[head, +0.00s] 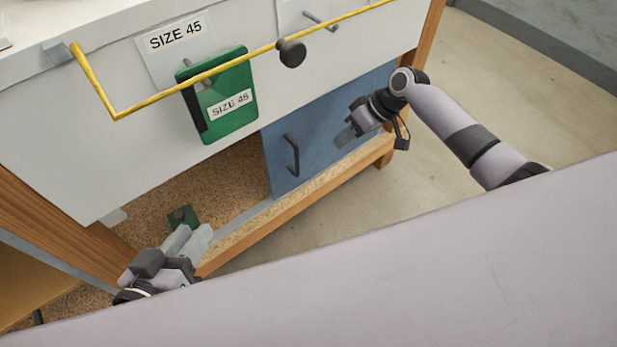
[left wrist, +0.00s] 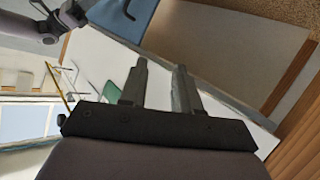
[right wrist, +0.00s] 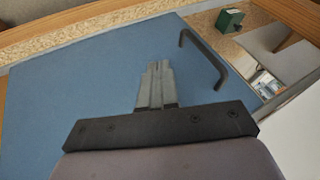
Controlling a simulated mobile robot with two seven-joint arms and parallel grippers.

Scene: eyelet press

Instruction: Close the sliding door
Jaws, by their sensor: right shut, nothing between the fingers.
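The blue sliding door (head: 325,143) covers the right part of the cabinet's lower compartment; the left part stands open. Its dark bar handle (head: 292,155) is near the door's left edge. My right gripper (head: 347,138) is shut and empty, in front of the door to the right of the handle. In the right wrist view its fingers (right wrist: 157,78) point at the blue panel, with the handle (right wrist: 205,60) beside them; I cannot tell if they touch the panel. My left gripper (head: 190,238) is open and empty at the open part, its fingers apart in the left wrist view (left wrist: 158,75).
A small dark green box (head: 183,217) is inside the open compartment; it also shows in the right wrist view (right wrist: 229,20). A green holder (head: 235,120) labelled SIZE 45 and a yellow rail (head: 210,72) are on the white front above. A black knob (head: 291,53) sticks out there.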

